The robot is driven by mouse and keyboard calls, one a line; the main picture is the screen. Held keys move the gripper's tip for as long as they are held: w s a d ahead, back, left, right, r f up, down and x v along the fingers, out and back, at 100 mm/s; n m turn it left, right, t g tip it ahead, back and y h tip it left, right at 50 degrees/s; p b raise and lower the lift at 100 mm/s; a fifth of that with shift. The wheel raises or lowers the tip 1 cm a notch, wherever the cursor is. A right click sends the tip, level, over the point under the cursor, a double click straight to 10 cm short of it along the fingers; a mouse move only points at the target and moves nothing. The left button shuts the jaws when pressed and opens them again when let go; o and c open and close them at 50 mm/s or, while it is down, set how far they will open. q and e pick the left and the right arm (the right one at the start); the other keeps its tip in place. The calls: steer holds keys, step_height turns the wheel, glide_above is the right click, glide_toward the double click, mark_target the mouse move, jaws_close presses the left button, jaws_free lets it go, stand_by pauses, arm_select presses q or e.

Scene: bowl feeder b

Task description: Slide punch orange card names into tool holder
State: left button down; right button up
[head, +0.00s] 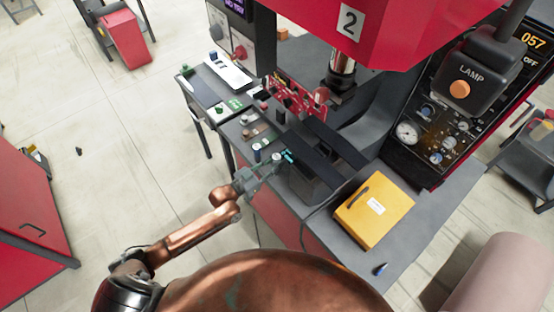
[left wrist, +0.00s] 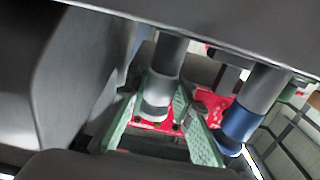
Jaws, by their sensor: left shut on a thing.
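My left gripper (head: 268,168) is at the front edge of the grey bench, among small upright cylinders. In the left wrist view its green-lined fingers (left wrist: 165,112) are shut around a grey punch (left wrist: 158,92) with a pale band. A blue-ended punch (left wrist: 240,120) stands just right of the fingers. A pale, blue-topped cylinder (head: 257,152) is left of the gripper in the head view. I cannot tell which card is the orange one, or read any card. The tool holder cannot be identified with certainty. My right gripper is not in view.
A red rack-like part (head: 295,97) sits behind the gripper, below the red press head (head: 385,30). A yellow box (head: 374,212) is on the bench to the right. Dark blocks (head: 310,160) lie close right of the gripper. Several small parts stand along the bench to the left.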

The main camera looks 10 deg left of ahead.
mark_target(277, 156)
arm_select(q)
steer(key=shift+r, duration=0.15)
steer(key=shift+r+p, duration=1.35)
steer(key=shift+r, duration=0.1)
